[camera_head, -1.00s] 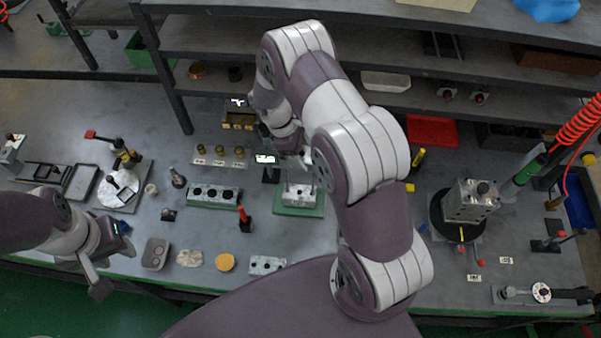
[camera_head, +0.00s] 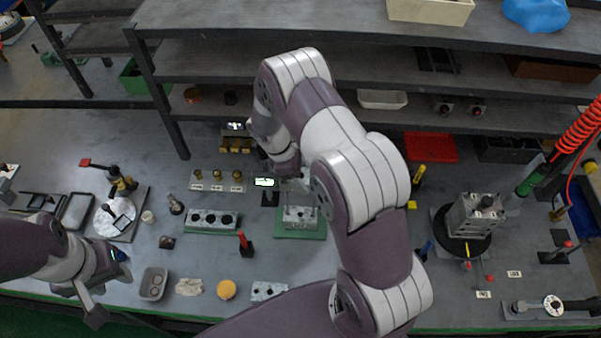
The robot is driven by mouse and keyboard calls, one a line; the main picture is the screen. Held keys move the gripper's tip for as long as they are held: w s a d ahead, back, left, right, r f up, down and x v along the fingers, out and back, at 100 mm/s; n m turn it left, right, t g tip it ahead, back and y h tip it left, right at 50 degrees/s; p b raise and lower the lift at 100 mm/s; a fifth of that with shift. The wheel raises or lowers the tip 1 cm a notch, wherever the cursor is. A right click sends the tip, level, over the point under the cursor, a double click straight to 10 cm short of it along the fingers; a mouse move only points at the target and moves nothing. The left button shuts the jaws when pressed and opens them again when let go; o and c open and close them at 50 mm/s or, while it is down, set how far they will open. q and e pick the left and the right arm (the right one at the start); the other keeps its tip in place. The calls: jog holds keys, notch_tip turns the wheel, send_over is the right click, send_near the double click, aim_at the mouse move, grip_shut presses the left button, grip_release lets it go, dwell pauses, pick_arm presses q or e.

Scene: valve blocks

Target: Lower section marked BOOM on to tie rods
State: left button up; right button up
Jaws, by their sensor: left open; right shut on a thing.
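My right arm reaches from the bottom centre over the bench. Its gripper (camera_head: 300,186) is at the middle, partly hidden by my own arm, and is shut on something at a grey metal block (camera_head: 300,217). This block is at a green base plate (camera_head: 313,234); I cannot tell whether it is seated or held just above. No lettering such as BOOM is legible, and tie rods cannot be made out. A second green plate to the left carries a grey block with dark bores (camera_head: 211,219). My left gripper (camera_head: 108,286) is open and empty near the front left edge.
A small lit display (camera_head: 265,182) stands just behind the block. A red-handled tool (camera_head: 243,241) stands at its left front. A grey block stack (camera_head: 474,214) on a dark round base is at right.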

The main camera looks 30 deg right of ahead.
jog(key=shift+b+x, duration=0.4)
jog(key=shift+x, duration=0.4)
jog(key=shift+a+f, duration=0.15)
jog(key=shift+f, duration=0.3)
jog(key=shift+w+f+b, duration=0.15)
jog(key=shift+f+b, duration=0.1)
jog(key=shift+b, duration=0.15)
jog(key=shift+w+a, duration=0.15)
jog(key=shift+f+b, duration=3.35)
jog(key=shift+f, duration=1.15)
